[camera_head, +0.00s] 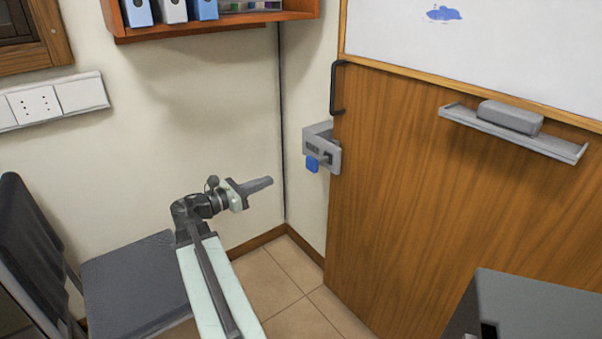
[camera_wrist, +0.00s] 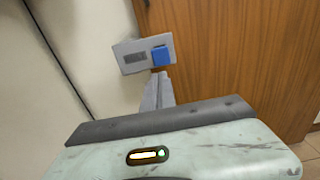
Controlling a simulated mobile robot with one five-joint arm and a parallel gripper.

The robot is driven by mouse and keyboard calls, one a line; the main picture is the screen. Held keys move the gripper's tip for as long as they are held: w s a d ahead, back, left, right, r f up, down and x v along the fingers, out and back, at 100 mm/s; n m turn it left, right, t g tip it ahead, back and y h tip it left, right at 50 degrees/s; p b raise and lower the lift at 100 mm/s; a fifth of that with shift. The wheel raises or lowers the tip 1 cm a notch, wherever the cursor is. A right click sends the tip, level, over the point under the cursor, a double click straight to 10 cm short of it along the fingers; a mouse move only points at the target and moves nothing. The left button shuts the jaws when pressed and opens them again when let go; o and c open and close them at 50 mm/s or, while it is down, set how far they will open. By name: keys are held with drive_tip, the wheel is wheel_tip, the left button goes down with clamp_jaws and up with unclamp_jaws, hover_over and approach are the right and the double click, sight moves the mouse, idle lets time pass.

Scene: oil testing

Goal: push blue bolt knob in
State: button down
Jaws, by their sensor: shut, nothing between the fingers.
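The blue bolt knob (camera_head: 312,163) sits on a grey latch (camera_head: 334,157) at the left edge of the wooden door in the head view. In the wrist view the blue knob (camera_wrist: 159,55) is on the right part of the grey latch plate (camera_wrist: 133,55), just above my fingertips. My gripper (camera_head: 268,182) is shut and empty, to the left of and a little below the knob, with a visible gap in the head view. In the wrist view my gripper's fingers (camera_wrist: 158,80) point up towards the knob; whether they touch it cannot be told there.
The wooden door (camera_head: 420,190) has a black handle (camera_head: 337,88) above the latch and a grey tray (camera_head: 515,132) at right. A chair (camera_head: 130,280) stands at left. A shelf with binders (camera_head: 215,25) hangs above. A dark box (camera_head: 530,310) is at lower right.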

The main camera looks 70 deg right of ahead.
sight(309, 164)
drive_tip(key=x, duration=1.4)
drive_tip(key=shift+w, duration=0.1)
